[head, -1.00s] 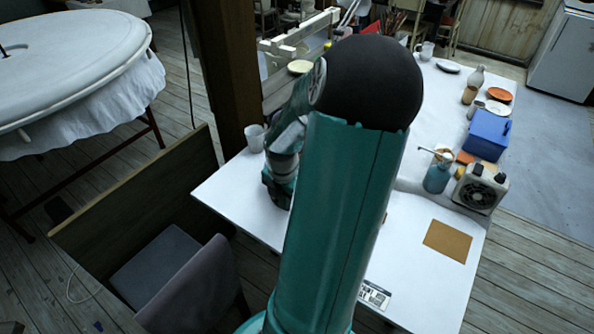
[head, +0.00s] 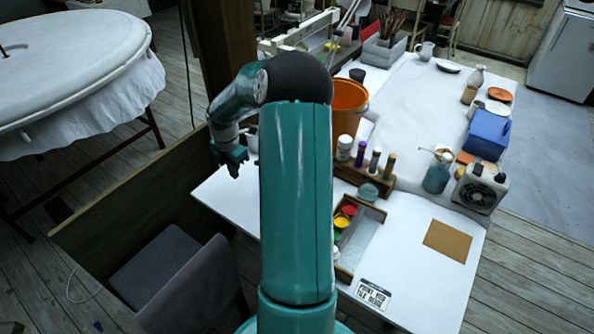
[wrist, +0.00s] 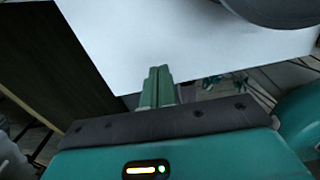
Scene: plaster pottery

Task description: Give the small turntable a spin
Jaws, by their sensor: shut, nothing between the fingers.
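A dark grey round thing (wrist: 275,10) lies at the top right edge of the wrist view, on the white table. It looks like the rim of the small turntable, but only part of it shows. In the head view I cannot make out the turntable; my arm covers that part of the table. My gripper (wrist: 160,70) is shut and empty, its two green fingers together, to the left of the round rim and apart from it. In the head view my gripper (head: 234,172) hangs near the table's left edge, fingers down.
A white table (head: 407,135) carries an orange bucket (head: 346,108), a wooden rack with bottles (head: 360,178), a tray of paint pots (head: 358,240) and a brown board (head: 448,241). A pale cup (head: 252,140) stands by my gripper. A chair (head: 190,285) stands at the front left.

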